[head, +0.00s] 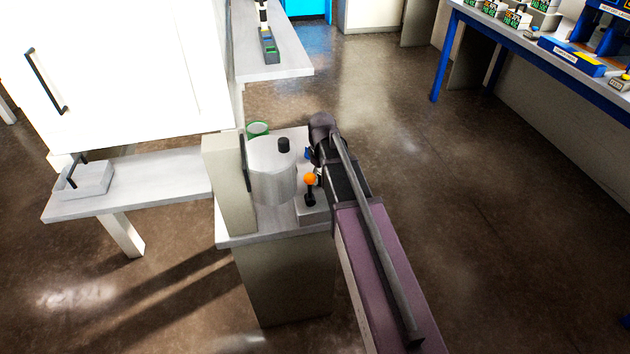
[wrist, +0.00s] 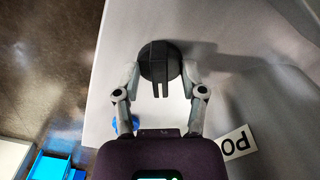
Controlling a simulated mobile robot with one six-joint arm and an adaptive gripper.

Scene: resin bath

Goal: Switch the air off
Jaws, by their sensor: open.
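In the wrist view a round black knob (wrist: 160,62) with a raised bar sits on a pale grey surface. The bar points down the picture, toward my wrist. My gripper (wrist: 162,78) is open, with one finger on each side of the knob; I cannot tell whether either finger touches it. A white label (wrist: 238,143) with upside-down letters, partly cut off, lies right of the gripper. In the head view my arm hides the gripper and its fingertips.
In the head view a grey cylindrical vessel (head: 272,175) with a black top knob (head: 283,145) stands left of my arm. An orange ball (head: 310,179) on a black stem is close beside the arm. A bench (head: 150,190) extends left. Open floor (head: 480,200) lies right.

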